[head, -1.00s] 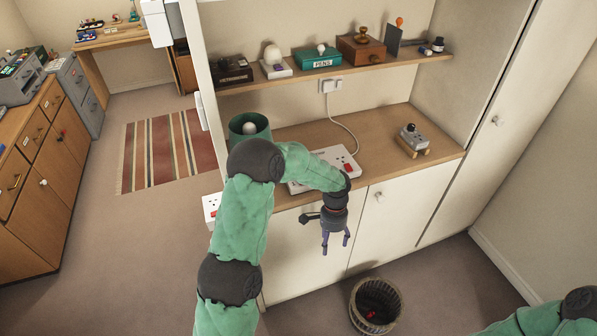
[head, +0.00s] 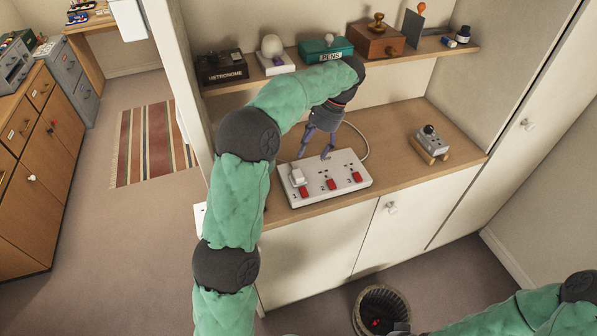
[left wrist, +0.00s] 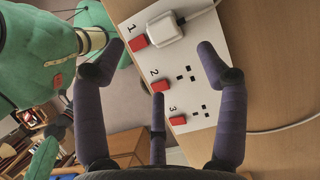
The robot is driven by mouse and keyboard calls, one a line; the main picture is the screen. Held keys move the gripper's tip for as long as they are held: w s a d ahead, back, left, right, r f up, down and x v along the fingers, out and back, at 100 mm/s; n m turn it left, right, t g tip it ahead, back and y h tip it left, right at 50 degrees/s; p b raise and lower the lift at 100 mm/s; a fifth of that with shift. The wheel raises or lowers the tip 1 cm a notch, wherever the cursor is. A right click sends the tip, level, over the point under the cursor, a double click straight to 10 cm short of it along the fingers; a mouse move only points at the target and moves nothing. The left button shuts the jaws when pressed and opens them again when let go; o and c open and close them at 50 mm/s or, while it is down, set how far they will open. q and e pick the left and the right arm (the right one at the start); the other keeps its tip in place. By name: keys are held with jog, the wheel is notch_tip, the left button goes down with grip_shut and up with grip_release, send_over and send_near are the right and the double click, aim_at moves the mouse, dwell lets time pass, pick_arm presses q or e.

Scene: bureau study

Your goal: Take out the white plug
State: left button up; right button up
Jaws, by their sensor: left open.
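The white plug (head: 297,176) sits in the socket at the left end of a white power strip (head: 318,196) on the wooden counter. In the left wrist view the plug (left wrist: 158,27) is in the socket by the red switch numbered 1, and sockets 2 and 3 are empty. My left gripper (head: 315,150) is open and empty above the strip, fingers pointing down, a little right of and behind the plug. Its spread fingers (left wrist: 155,70) show in the wrist view, apart from the plug.
A shelf above holds a metronome box (head: 222,68), a green pens box (head: 325,50) and a wooden box (head: 376,40). A small grey device (head: 430,140) on a wooden stand is at the counter's right.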

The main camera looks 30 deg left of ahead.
pick_arm(q)
jog(key=b, duration=0.2)
send_over(298, 173)
jog(key=w+d, duration=0.1)
jog(key=d, duration=0.1)
jog(key=f, duration=0.4)
jog(key=shift+w+a+f, duration=0.15)
jog(key=shift+a+f, duration=0.05)
jog(key=shift+f, duration=0.05)
jog(key=b+x, duration=0.1)
jog(key=x, duration=0.1)
jog(key=b+x, duration=0.1)
jog(key=x, duration=0.2)
jog(key=shift+w+f, duration=0.15)
jog(key=shift+w, duration=0.05)
jog(key=c, duration=1.3)
